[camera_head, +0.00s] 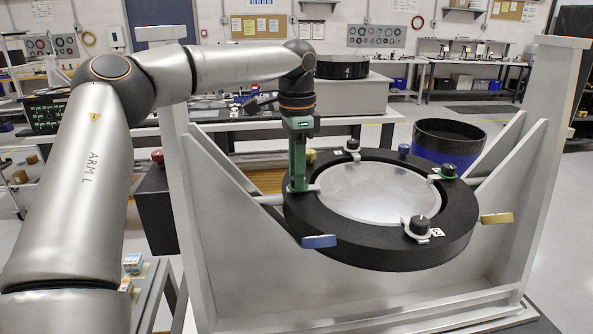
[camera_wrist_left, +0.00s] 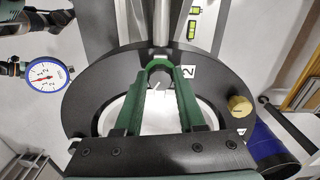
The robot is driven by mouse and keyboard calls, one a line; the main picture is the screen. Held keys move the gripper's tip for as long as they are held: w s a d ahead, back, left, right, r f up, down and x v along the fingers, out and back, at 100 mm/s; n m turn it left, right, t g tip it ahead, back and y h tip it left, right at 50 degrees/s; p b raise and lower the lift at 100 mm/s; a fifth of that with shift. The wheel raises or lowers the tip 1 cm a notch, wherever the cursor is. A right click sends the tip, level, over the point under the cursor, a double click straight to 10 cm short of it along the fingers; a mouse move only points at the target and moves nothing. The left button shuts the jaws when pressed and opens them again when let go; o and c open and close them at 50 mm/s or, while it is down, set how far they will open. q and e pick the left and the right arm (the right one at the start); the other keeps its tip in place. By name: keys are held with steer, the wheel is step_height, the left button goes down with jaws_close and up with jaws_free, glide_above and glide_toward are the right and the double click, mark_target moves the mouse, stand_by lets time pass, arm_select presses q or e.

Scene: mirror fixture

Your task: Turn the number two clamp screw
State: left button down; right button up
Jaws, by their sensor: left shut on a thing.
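The mirror (camera_head: 378,190) is a round grey disc lying in a thick black ring (camera_head: 390,253) between two grey frame sides. Other black clamp screws stand at the front right (camera_head: 420,225), right (camera_head: 449,171) and back (camera_head: 352,145) of the ring.
A gold knob (camera_wrist_left: 240,105) is on the ring. A black and blue drum (camera_head: 449,143) stands behind. The frame's right side (camera_head: 540,130) rises high.

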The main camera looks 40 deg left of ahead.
arm_select(q)
steer(key=n, duration=0.5)
steer(key=shift+n, duration=0.3)
steer(key=n, duration=0.6)
steer(key=shift+d, duration=0.15)
steer(key=n, duration=0.5)
steer(key=shift+n, duration=0.4)
steer(key=n, duration=0.5)
steer(key=shift+w, duration=0.15)
steer(key=shift+n, duration=0.3)
steer(key=c, duration=0.5)
jaws_free()
